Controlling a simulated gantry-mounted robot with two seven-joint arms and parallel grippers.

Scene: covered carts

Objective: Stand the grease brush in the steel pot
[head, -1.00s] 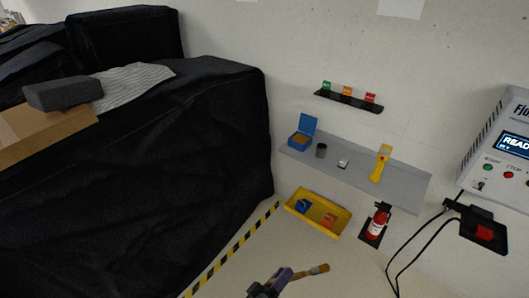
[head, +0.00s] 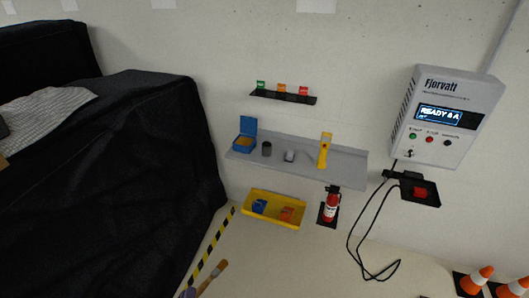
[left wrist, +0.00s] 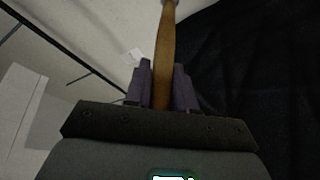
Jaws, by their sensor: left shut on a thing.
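The grease brush (head: 214,276) has a wooden handle and shows at the bottom left of the head view, tilted. My left gripper (head: 190,293) is shut on its handle; only a bit of the gripper shows at the bottom edge. In the left wrist view the purple fingers (left wrist: 162,88) clasp the brush handle (left wrist: 166,45), and the bristles are out of frame. The steel pot (head: 266,149) is a small dark grey cylinder standing on the grey wall shelf, well apart from the brush. My right gripper is not in view.
On the shelf (head: 345,172), the pot stands between an open blue box (head: 245,136) and a small grey item (head: 290,156), with a yellow torch (head: 324,150) further right. A yellow bin (head: 272,219) and a fire extinguisher (head: 331,204) are below. Black-covered carts (head: 130,180) fill the left.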

